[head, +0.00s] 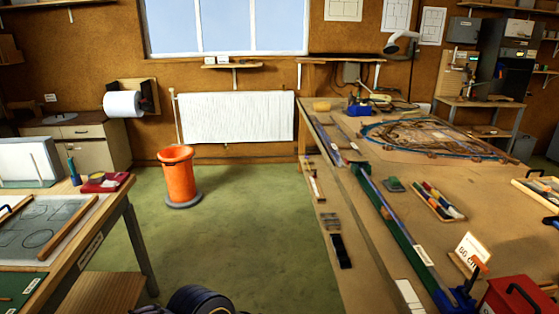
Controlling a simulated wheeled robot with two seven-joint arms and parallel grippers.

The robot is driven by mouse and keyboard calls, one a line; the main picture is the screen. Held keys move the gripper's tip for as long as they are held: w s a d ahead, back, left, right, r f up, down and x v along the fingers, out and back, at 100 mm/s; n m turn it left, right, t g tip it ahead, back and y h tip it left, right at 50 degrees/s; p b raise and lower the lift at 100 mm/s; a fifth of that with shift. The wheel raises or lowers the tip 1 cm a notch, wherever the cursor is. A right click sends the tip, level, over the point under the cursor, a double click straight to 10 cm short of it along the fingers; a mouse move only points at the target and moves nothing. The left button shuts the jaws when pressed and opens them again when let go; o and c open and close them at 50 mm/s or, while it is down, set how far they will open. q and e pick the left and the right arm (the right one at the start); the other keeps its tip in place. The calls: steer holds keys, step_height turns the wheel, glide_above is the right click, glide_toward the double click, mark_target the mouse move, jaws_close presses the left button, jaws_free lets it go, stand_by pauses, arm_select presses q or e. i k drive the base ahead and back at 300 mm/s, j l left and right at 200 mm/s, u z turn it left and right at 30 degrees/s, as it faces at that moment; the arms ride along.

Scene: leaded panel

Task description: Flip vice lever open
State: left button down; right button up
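A blue vice-like fitting (456,299) sits at the near end of a long green channel (400,238) on the right-hand workbench. An orange piece that may be its lever (479,265) stands up beside it, in front of a white card. Whether that lever is open or shut is too small to tell. A second blue device (359,109) stands at the bench's far end. Neither gripper shows in the head view; only a dark rounded part, probably of my own arm, shows at the bottom edge.
A red box with a black handle (516,297) stands close right of the blue fitting. A tray of coloured markers (437,201) and a panel (425,136) lie on the bench. An orange bin (178,178) stands on green floor (245,225), clear between the benches.

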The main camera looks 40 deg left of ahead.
mark_target(357, 163)
steer(key=u, duration=0.9)
steer(key=i+j+z, duration=0.1)
steer(key=i+j, duration=0.3)
steer(key=i+j+z, duration=0.15)
steer(key=i+j, duration=0.3)
steer(key=i, duration=0.15)
steer(key=i+j+z, duration=0.1)
steer(key=i+j, duration=0.4)
steer(key=i+j+z, duration=0.1)
steer(key=i+j, duration=0.35)
steer(key=i+j+z, duration=0.15)
steer(key=i+j, duration=0.3)
steer(key=j, duration=0.2)
steer(key=i+j+z, duration=0.1)
steer(key=i+j, duration=0.3)
steer(key=j, duration=0.2)
steer(key=i+l, duration=0.25)
steer(key=l, duration=0.25)
